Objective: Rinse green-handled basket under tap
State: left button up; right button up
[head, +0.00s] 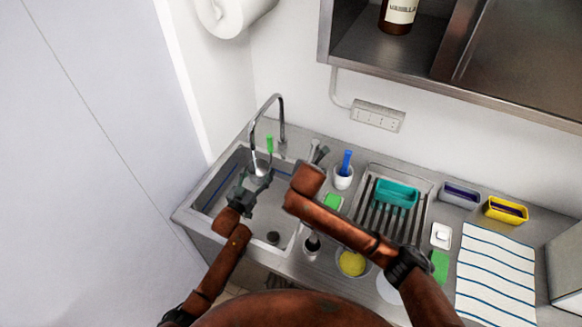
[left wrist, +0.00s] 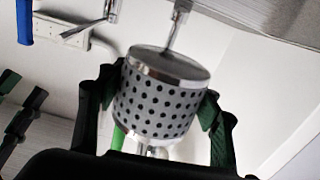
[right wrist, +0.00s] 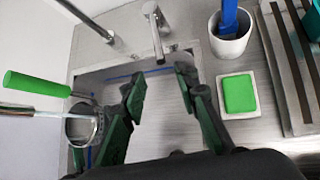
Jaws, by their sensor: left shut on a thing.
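The green-handled basket (head: 260,166) is a small perforated metal cup, held over the sink (head: 208,193). Its green handle (head: 270,143) shows beside the tap. My left gripper (head: 251,181) is shut on the cup; its fingers flank the dotted wall (left wrist: 155,103) in the left wrist view. The curved metal tap (head: 281,120) stands at the back of the sink, its spout close above the basket.
Right of the sink stand a white cup with a blue tool (head: 343,177), a green sponge (head: 333,202), and a slatted rack with a teal tub (head: 397,193). A yellow-filled bowl (head: 351,263) and striped towel (head: 497,277) lie further right. A wall shelf (head: 370,65) hangs above.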

jog(key=shift+c, duration=0.2)
jog(key=shift+f+m, duration=0.3)
jog(key=shift+f, duration=0.1)
jog(key=c, duration=0.3)
notch_tip(320, 180, down, 4)
jog(key=m+y, duration=0.1)
jog(key=m, duration=0.1)
jog(key=m+g+y, duration=0.1)
jog(key=m, duration=0.1)
jog(key=shift+s+a+r+m, duration=0.1)
jog(key=shift+r+m, duration=0.1)
jog(key=shift+m, duration=0.2)
grip_shut()
jog(key=d+f+m+t+y, duration=0.15)
jog(key=d+m+y, duration=0.4)
jog(key=m, duration=1.25)
jog(key=d+m+t+y, duration=0.3)
jog(key=d+m, duration=0.5)
jog(key=m, duration=1)
send_near(312, 154)
jog(key=shift+w+a+f+h, duration=0.1)
jog(key=shift+w+a+h, duration=0.05)
jog(key=shift+a, duration=0.75)
jog(key=shift+w+a+f+h, duration=0.1)
jog(key=shift+a, duration=0.8)
